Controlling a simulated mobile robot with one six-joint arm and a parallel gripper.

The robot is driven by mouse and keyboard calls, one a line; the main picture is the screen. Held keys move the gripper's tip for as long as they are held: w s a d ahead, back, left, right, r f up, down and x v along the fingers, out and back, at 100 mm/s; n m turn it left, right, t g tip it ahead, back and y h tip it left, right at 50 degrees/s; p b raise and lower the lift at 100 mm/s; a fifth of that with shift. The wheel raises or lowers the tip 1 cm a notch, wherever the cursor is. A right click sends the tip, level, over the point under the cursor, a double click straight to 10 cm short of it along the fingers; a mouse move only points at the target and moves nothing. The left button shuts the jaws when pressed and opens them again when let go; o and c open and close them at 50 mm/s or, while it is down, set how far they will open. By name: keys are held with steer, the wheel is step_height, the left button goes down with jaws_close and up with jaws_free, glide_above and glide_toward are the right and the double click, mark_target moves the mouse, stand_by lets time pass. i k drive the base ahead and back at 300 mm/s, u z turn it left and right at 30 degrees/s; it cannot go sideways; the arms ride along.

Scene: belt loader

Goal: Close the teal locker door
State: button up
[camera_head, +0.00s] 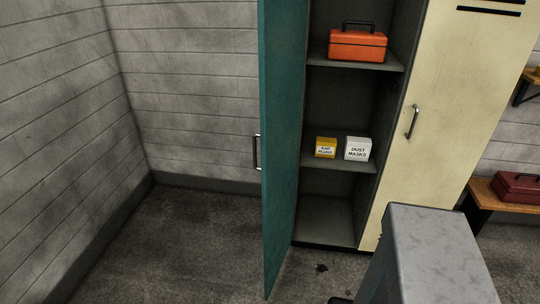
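The teal locker door (281,150) stands wide open, swung out toward me on the left side of its locker. Its metal handle (257,152) sticks out on the door's left face, at about mid-height. The open locker (328,107) shows dark grey shelves inside. An orange toolbox (357,46) sits on an upper shelf. A yellow ear plugs box (326,147) and a white dust masks box (358,149) sit on a lower shelf. My gripper is not in view.
A cream locker door (433,110) with a handle is shut to the right. A grey block-like body (435,250) fills the lower right; I cannot tell what it is. A dark red toolbox (518,188) rests on a wooden bench (484,193). The floor left of the teal door is clear.

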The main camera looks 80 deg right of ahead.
mark_target(282, 24)
steer(key=i, duration=1)
steer(key=z, duration=0.4)
steer(key=k, duration=0.2)
steer(key=z, duration=2.95)
